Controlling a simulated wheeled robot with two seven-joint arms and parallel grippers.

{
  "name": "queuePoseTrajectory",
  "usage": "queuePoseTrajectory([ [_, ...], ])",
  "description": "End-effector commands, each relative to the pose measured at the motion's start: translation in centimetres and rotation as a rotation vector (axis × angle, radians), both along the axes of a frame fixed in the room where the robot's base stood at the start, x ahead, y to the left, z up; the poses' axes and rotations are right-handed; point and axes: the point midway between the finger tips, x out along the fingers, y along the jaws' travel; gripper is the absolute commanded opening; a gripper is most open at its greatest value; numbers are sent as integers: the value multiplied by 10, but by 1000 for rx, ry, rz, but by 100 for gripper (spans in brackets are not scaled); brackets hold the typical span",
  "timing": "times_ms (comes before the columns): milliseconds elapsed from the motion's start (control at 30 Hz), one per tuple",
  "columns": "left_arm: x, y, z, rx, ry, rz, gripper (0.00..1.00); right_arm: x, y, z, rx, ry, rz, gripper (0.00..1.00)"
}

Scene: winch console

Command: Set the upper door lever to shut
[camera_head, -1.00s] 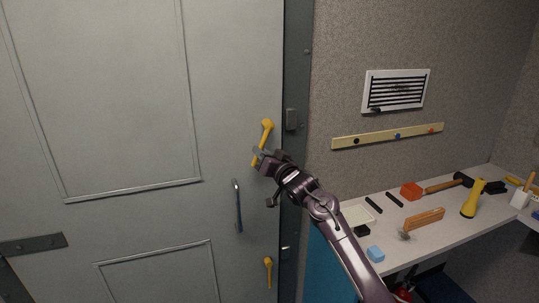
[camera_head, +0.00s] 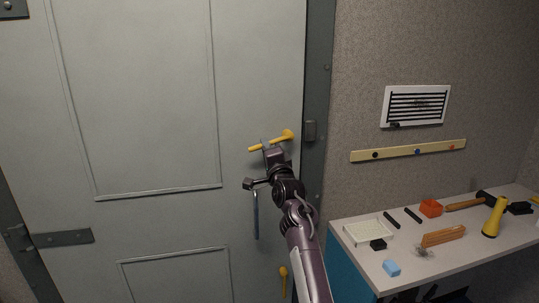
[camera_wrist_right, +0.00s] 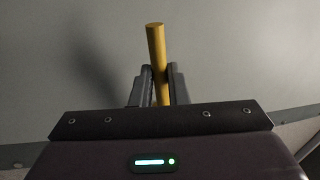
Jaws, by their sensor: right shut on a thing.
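The upper door lever (camera_head: 285,136) is yellow and sits near the right edge of the grey door (camera_head: 150,145). Its hub is at the right and its handle reaches left, tilted slightly down. My right gripper (camera_head: 267,147) is shut on the lever's handle. In the right wrist view the yellow handle (camera_wrist_right: 156,45) stands between the two fingers, its end sticking out beyond them. A lower yellow lever (camera_head: 283,280) hangs down near the bottom of the door. My left gripper is in neither view.
A dark blue pull handle (camera_head: 256,215) is on the door just below my right gripper. The door frame (camera_head: 316,110) is to the right. A workbench (camera_head: 350,262) with tools stands at the right, below a wall vent (camera_head: 415,105).

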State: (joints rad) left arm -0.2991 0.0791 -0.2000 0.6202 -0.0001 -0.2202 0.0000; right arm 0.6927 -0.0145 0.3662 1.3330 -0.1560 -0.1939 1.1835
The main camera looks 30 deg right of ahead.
Motion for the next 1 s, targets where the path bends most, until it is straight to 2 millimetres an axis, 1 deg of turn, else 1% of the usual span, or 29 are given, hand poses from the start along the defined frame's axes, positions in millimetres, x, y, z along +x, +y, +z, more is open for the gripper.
queuePoseTrajectory([
  [33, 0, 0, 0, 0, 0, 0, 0, 0, 1, 5, 35, -14, -1, 0],
  [200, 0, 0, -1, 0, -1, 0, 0, 0, 2, 12, 129, -37, -1, 0],
  [400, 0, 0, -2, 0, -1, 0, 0, 0, 2, 17, 195, -51, -1, 0],
  [967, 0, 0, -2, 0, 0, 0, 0, 0, 1, 21, 226, -60, -3, 0],
  [1000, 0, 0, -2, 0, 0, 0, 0, 0, 1, 21, 226, -61, -3, 15],
])
